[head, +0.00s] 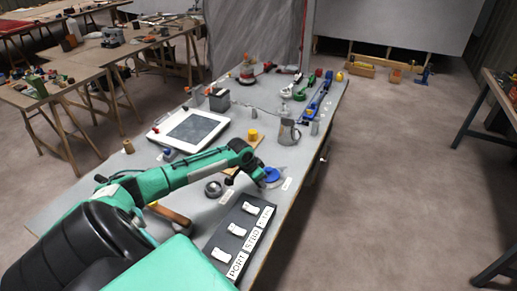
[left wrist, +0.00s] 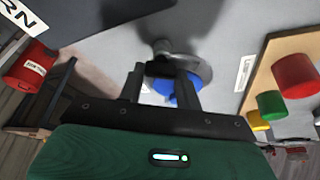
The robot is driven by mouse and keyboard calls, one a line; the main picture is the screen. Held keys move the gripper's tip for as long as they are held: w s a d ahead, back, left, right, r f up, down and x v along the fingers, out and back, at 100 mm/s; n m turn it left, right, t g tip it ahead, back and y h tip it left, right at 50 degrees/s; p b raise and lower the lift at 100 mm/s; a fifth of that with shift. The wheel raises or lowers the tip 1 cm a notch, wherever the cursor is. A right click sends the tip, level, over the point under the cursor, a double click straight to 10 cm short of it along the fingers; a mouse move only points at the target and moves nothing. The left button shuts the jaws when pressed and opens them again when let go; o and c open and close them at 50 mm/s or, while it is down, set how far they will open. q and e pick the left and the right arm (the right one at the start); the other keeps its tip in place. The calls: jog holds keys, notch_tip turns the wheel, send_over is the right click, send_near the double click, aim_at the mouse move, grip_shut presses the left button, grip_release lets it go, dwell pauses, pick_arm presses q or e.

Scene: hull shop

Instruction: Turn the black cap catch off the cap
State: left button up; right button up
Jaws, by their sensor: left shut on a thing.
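The blue cap (head: 271,175) is on the grey bench beside my left gripper, with a small white label next to it. In the left wrist view the blue cap (left wrist: 182,92) shows behind and between my fingers, on a round grey base (left wrist: 203,70). My left gripper (head: 259,174) is low over the cap. In the left wrist view my left gripper (left wrist: 163,75) is shut on the dark cap catch (left wrist: 163,68), which is mostly hidden between the fingertips. The catch's exact angle cannot be told. My right gripper is not in view.
A black switch panel (head: 228,240) with white switches and PORT and STBD labels lies near the front. A dark ring (head: 213,189), a grey jug (head: 288,133), a yellow knob (head: 253,135) and a white-framed tablet (head: 188,130) stand around.

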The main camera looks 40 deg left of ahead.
pick_arm(q)
jog(key=n+p, duration=0.1)
jog(key=p, duration=0.1)
jog(key=n+y+p, duration=0.1)
jog(key=n+p, duration=0.1)
jog(key=shift+d+r+n, duration=0.1)
jog(key=shift+r+n, duration=0.2)
jog(key=shift+r, duration=0.05)
jog(key=shift+f+n+y+p, duration=0.25)
jog(key=shift+n+y+p, duration=0.45)
jog(key=shift+n+p, duration=0.75)
jog(key=o, duration=1)
jog(key=b+v, duration=0.2)
jog(key=v, duration=1.1)
jog(key=shift+s+d+r, duration=0.1)
jog(key=shift+s+r, duration=0.05)
jog(key=shift+r, duration=0.2)
jog(key=shift+d+f, duration=0.1)
jog(key=shift+f, duration=0.05)
